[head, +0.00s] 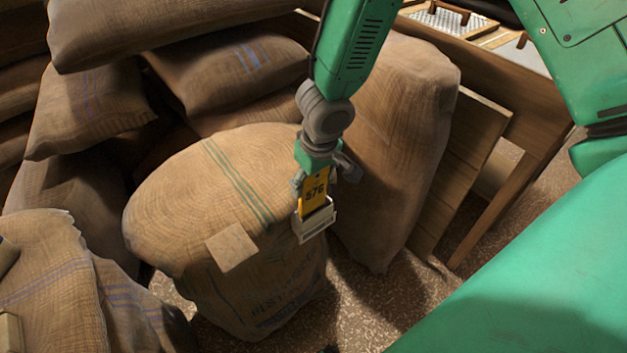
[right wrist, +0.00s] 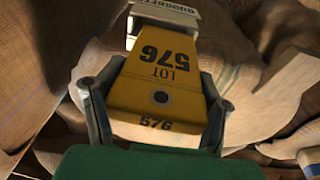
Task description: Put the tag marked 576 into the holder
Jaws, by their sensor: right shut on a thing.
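The yellow tag marked 576 (head: 315,193) is gripped by my right gripper (head: 319,178) above the right side of the standing sack. The pale holder (head: 314,221) is a small open frame at the sack's side. The tag's far end overlaps the holder's mouth in the head view. The holder also shows beyond the tag in the right wrist view (right wrist: 166,18). I cannot tell how deep the tag's end lies in it. My left gripper is not in view.
The standing sack (head: 185,195) has green stripes and a square tan patch (head: 232,247) on it. Another tall sack (head: 396,140) stands close behind my right gripper. Piled sacks (head: 225,75) fill the left and back. Wooden boards (head: 470,165) stand at the right. Speckled floor is open between.

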